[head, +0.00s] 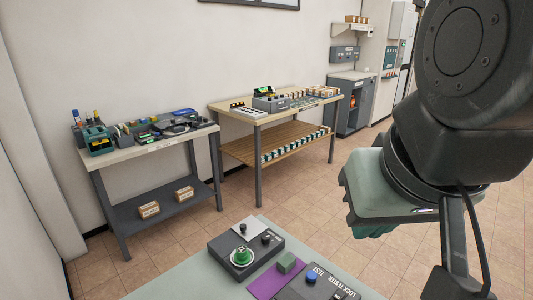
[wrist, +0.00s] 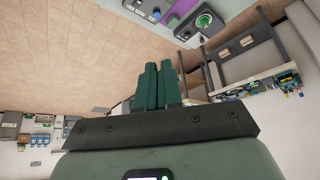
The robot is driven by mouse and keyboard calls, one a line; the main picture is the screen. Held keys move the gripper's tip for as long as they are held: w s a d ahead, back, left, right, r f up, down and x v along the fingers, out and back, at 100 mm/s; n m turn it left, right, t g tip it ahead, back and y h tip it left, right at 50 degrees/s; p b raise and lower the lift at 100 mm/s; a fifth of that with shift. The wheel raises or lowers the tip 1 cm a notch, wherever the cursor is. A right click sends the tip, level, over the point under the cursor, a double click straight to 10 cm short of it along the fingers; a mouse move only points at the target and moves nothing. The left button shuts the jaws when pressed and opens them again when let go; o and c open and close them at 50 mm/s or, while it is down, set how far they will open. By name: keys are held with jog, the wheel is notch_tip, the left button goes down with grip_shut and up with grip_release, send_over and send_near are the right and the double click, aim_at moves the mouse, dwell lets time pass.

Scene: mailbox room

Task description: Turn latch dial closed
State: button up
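The latch dial (head: 242,256) is a round green knob with a pale ring on a dark grey box (head: 262,243) at the front bench. The dial also shows in the wrist view (wrist: 204,20), near the top right. Its exact turn is too small to read. My gripper (head: 374,231) hangs to the right of the bench, above the floor and apart from the dial.
Beside the dial box are a purple mat (head: 264,284) with a green block (head: 287,262), and a dark box marked lock tester (head: 318,284) with blue and black knobs. Two workbenches with tools stand by the wall. Tiled floor lies between.

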jog(key=shift+o, duration=1.2)
jog(key=shift+w+r, duration=0.1)
jog(key=shift+w, duration=0.2)
jog(key=o, duration=0.4)
jog(key=shift+m+g, duration=0.7)
jog(key=shift+m, duration=0.1)
jog(key=w, duration=0.3)
jog(key=w+a, duration=0.1)
jog(key=w, duration=0.3)
jog(key=w+a+r, duration=0.1)
jog(key=w, duration=0.3)
jog(key=m+g, duration=0.4)
jog(key=m, duration=0.2)
send_over(266, 236)
notch_tip(266, 236, down, 30)
notch_tip(266, 236, down, 11)
jog(key=shift+r, duration=0.1)
jog(key=c, duration=0.8)
